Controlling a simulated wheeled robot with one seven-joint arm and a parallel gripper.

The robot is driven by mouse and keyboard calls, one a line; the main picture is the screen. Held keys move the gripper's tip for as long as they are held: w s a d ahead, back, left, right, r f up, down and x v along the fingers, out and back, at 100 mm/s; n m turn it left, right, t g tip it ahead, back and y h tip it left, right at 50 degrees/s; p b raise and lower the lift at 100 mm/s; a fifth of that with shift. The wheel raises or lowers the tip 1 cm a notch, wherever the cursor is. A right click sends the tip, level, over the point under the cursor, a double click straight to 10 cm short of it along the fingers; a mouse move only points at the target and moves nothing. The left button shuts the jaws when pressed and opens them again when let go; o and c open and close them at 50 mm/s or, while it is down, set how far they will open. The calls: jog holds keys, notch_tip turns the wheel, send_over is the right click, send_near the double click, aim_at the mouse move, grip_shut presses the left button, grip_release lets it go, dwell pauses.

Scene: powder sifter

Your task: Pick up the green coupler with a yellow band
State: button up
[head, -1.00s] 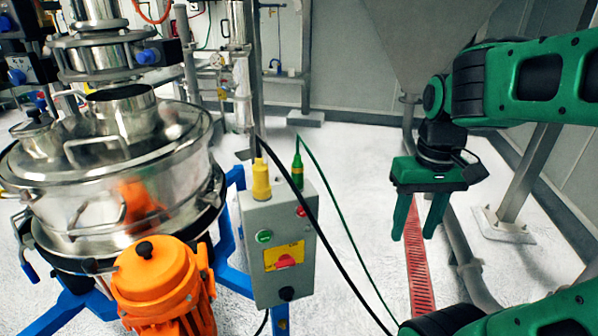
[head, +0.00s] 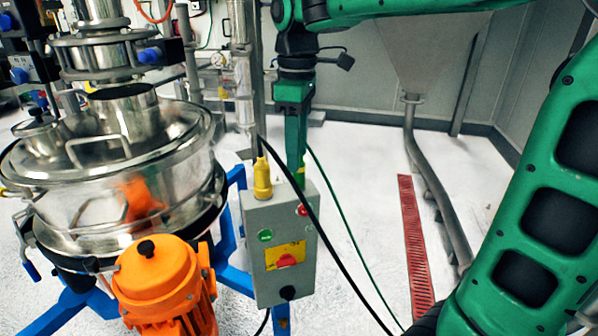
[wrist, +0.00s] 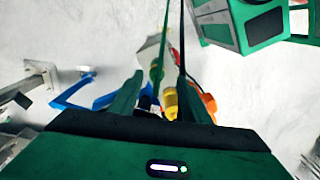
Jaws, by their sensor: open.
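The green coupler with a yellow band shows small in the wrist view (wrist: 155,76), between my two fingers in the picture, with a green cable leading from it. In the head view it is mostly or fully hidden behind my gripper (head: 296,165), over the top of the grey control box (head: 258,225). My gripper points down there, fingers one behind the other. In the wrist view my gripper (wrist: 163,78) is open. I cannot tell whether the fingers touch the coupler.
A yellow coupler (head: 262,180) with a black cable stands just left on the same box. The steel sifter (head: 185,165) and orange motor (head: 155,280) are further left. The green cable (head: 338,195) runs down to the right.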

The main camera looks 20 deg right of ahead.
aim_at(299, 176)
jog(key=shift+w+d+f, duration=0.1)
jog(key=shift+d+f, duration=0.05)
jog(key=shift+f, duration=1.35)
jog(key=shift+w+d+f, duration=0.1)
jog(key=shift+d+f, duration=0.05)
jog(key=shift+f, duration=1.35)
grip_shut()
